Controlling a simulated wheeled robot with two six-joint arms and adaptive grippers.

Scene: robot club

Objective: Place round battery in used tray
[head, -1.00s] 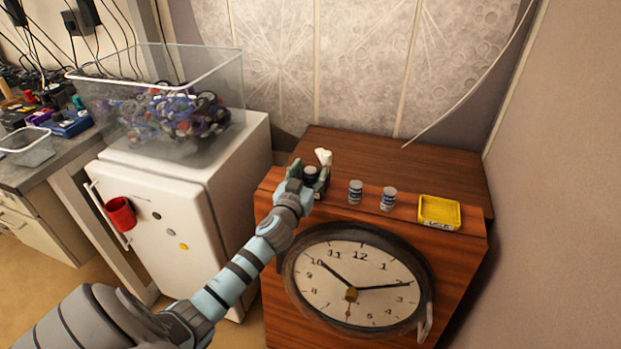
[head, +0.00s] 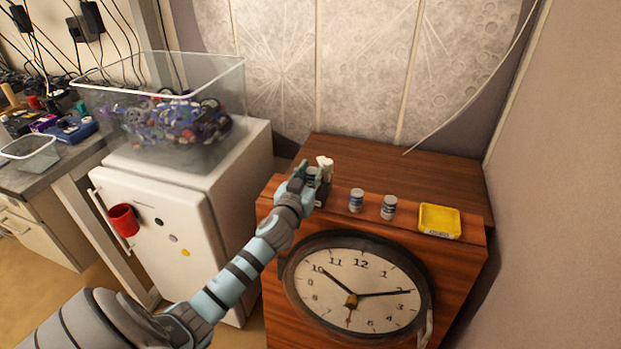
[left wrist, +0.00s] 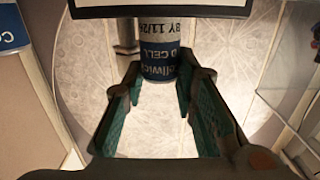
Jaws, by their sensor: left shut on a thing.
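My left gripper (head: 308,180) is shut on a round battery (head: 312,175) at the left end of the cabinet's front ledge. In the left wrist view, the battery (left wrist: 158,58) has a blue and white "D CELL" label and sits between the green-padded fingers (left wrist: 160,85). Two similar batteries, one (head: 356,200) and another (head: 389,207), stand upright to the right on the ledge. The yellow tray (head: 440,235) with a small label on its front lies further right and looks empty. My right gripper is not in view.
A white object (head: 325,164) stands just behind my left gripper. The wooden cabinet (head: 420,175) has a clock (head: 340,285) on its front. A white fridge (head: 165,210) bearing a clear bin (head: 215,80) stands left.

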